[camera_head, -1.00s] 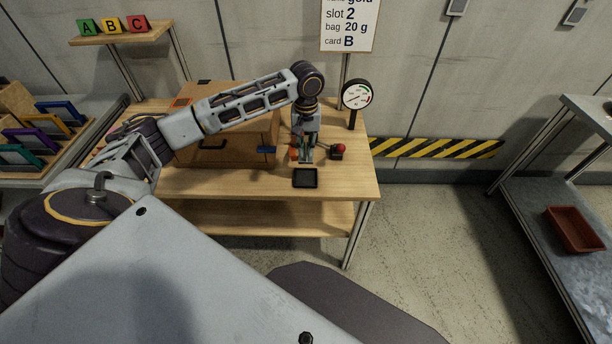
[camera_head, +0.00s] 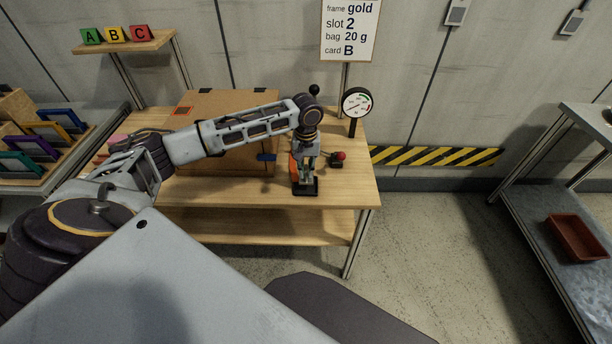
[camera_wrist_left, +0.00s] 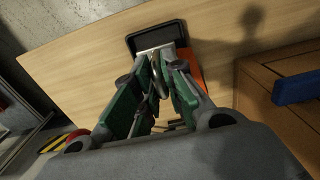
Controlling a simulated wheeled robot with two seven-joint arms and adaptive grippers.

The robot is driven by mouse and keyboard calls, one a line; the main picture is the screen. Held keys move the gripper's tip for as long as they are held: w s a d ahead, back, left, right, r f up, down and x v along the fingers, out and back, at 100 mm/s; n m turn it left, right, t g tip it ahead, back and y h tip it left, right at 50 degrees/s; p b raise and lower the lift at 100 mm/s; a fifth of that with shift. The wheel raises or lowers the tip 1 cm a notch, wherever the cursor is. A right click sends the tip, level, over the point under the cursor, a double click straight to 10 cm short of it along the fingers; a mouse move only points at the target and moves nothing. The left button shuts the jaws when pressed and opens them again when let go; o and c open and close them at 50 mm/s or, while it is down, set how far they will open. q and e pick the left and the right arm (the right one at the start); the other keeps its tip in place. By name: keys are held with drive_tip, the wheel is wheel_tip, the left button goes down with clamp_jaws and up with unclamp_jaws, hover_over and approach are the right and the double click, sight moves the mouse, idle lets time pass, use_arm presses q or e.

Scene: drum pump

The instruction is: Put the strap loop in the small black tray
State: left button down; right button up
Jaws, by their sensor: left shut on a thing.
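The small black tray (camera_head: 314,193) lies near the front edge of the wooden table, partly hidden by my left gripper. In the left wrist view the tray (camera_wrist_left: 143,42) shows just beyond the fingertips. My left gripper (camera_head: 305,181) points down over the tray. In the left wrist view its green-padded fingers (camera_wrist_left: 156,80) are shut on a thin grey loop, which looks like the strap loop (camera_wrist_left: 161,78). The loop is mostly hidden between the fingers. I cannot tell whether it touches the tray. My right gripper is not in view.
An orange piece (camera_wrist_left: 190,68) lies beside the tray. A red-knobbed lever (camera_head: 339,156) and a gauge (camera_head: 356,103) stand behind to the right. A large brown box (camera_head: 225,105) is on the left. Bare tabletop (camera_head: 355,190) lies right of the tray.

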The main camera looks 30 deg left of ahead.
sight(306, 175)
use_arm(q)
drive_tip(key=shift+f, duration=1.75)
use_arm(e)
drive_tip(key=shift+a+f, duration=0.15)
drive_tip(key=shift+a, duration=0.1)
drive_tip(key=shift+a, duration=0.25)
use_arm(q)
drive_tip(key=shift+f, duration=0.1)
drive_tip(key=c, duration=1.5)
unclamp_jaws()
drive_tip(key=shift+r, duration=0.4)
wheel_tip(306, 175, up, 10)
drive_tip(key=shift+r+p, duration=0.3)
drive_tip(key=shift+r, duration=0.45)
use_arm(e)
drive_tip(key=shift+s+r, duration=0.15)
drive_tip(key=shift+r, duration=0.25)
